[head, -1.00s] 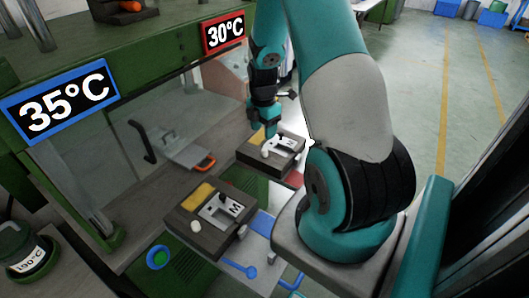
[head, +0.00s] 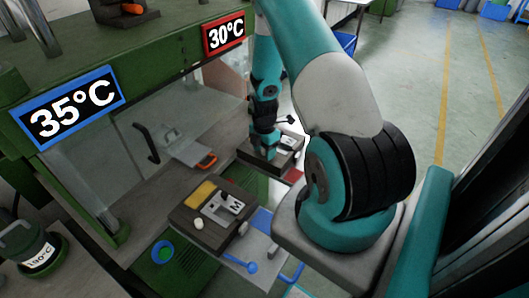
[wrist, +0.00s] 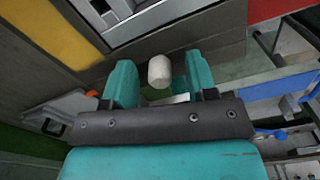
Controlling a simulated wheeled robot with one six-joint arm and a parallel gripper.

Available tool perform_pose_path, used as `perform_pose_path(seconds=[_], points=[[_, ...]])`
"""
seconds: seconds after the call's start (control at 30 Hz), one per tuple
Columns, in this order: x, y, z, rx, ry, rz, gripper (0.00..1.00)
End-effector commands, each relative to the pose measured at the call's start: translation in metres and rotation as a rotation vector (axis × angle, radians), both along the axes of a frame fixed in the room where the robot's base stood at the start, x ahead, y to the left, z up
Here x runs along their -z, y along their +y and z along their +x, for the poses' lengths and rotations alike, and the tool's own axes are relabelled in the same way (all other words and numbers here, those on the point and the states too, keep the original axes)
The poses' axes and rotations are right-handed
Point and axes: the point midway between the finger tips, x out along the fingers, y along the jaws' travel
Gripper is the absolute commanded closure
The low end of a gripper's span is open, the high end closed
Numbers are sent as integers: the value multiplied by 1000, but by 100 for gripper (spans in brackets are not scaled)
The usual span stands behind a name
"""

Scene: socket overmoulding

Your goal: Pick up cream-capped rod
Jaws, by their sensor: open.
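In the wrist view, the cream-capped rod (wrist: 159,71) shows its pale rounded cap between the two teal fingers of my gripper (wrist: 158,82). The fingers are open, with a visible gap on the right of the cap and a gap on the left. The lower part of the rod is hidden. In the head view, my gripper (head: 265,150) is down at the front left of the far mould block (head: 285,160) and hides the rod there.
A blue-handled tool (head: 241,263) lies in front. The green press (head: 160,70) overhangs on the left. In the wrist view, a yellow pad (wrist: 42,30) and red surface (wrist: 275,8) flank the block.

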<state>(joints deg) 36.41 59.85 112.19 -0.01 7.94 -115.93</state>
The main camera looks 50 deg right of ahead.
Motion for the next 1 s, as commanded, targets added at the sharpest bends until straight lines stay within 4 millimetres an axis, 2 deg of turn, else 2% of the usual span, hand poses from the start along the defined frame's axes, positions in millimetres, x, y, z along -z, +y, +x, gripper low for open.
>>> perform_pose_path(seconds=[0.07, 0.2, 0.3, 0.67, 0.87, 1.0], points=[[0, 0, 0, 0, 0, 0, 50], [0, 0, 0, 0, 0, 0, 82], [0, 0, 0, 0, 0, 0, 100], [-4, 0, 0, 0, 0, 0, 100], [-22, -1, 1, 0, -3, -2, 100], [-48, -1, 1, 0, -5, -4, 100]])
